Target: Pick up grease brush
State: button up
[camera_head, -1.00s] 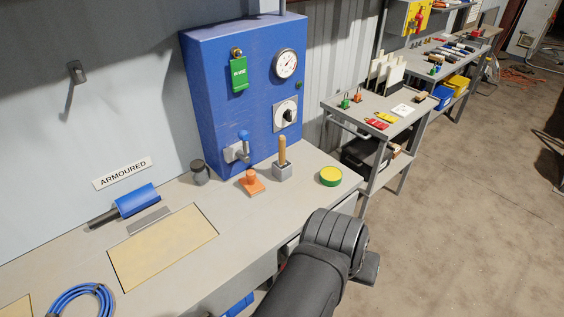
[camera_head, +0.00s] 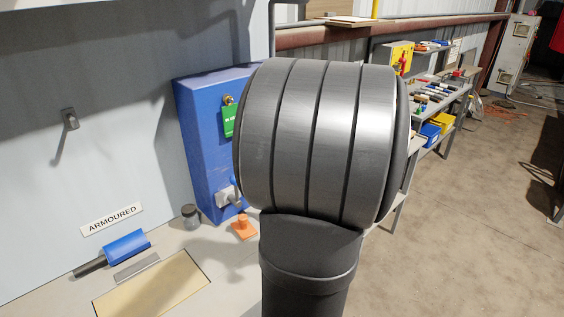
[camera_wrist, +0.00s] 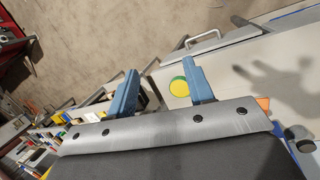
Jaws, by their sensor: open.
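The likely grease brush, a wooden handle upright in a grey block, stood by the blue cabinet in the earlier head view; my arm now hides it there. I cannot make it out in the wrist view either. My gripper (camera_wrist: 161,66) shows in the wrist view, its two blue fingers spread wide with nothing held between them. A round yellow tin with a green rim (camera_wrist: 179,87) lies on the bench below, close to the right finger. In the head view my gripper is hidden behind my arm.
The blue cabinet (camera_head: 195,140) stands at the back of the bench. In front are an orange stand (camera_head: 244,228), a dark mug (camera_head: 190,216), a blue roller-like tool (camera_head: 127,246) and a tan mat (camera_head: 152,287). A drawer handle (camera_wrist: 204,38) shows on the bench front.

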jog(key=w+a+f+n+y, duration=0.1)
jog(key=w+a+f+n, duration=0.2)
jog(key=w+a, duration=0.3)
jog(key=w+a+f+n+y, duration=0.1)
jog(key=w+a+f+n, duration=0.3)
jog(key=a, duration=0.5)
jog(key=w+a+f+n+y, duration=0.1)
jog(key=w+a+f+n, duration=0.3)
jog(key=w+a, duration=0.3)
jog(key=shift+w+a+y, duration=0.15)
jog(key=shift+w+a, duration=0.05)
jog(key=shift+w, duration=0.35)
jog(key=shift+w+a+y, duration=0.15)
jog(key=shift+w+a, duration=0.05)
jog(key=shift+w, duration=0.35)
jog(key=f, duration=0.7)
jog(key=shift+w+f, duration=0.25)
jog(key=shift+w, duration=0.15)
grip_shut()
